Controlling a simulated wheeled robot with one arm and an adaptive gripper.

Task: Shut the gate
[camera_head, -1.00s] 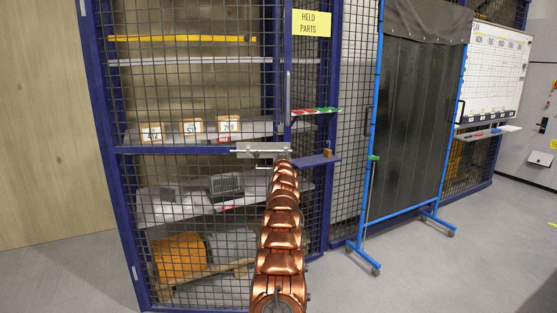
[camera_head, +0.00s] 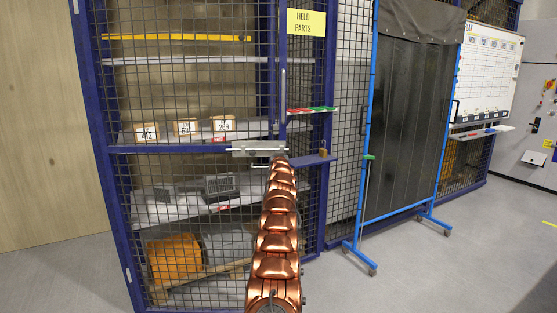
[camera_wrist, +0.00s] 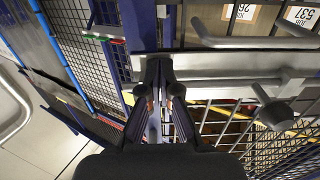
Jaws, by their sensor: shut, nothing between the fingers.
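The gate (camera_head: 190,149) is a dark mesh panel in a blue frame, with a blue crossbar at mid height. A pale metal latch plate with a bolt (camera_head: 243,149) sits at the right end of the crossbar, beside the blue post with the yellow "HELD PARTS" sign (camera_head: 305,22). My gripper (camera_head: 279,157) is at the right end of this plate, mostly hidden behind my copper arm. In the wrist view my gripper (camera_wrist: 162,88) has its fingers together, up against or just before the metal bar (camera_wrist: 220,62); contact is unclear. Whether the gate sits flush with its post cannot be told.
Behind the mesh are shelves with numbered boxes (camera_head: 185,128) and an orange item (camera_head: 175,258). A small ledge with a padlock (camera_head: 323,153) juts from the post. A blue-framed wheeled screen (camera_head: 408,120) stands to the right. The grey floor in front is clear.

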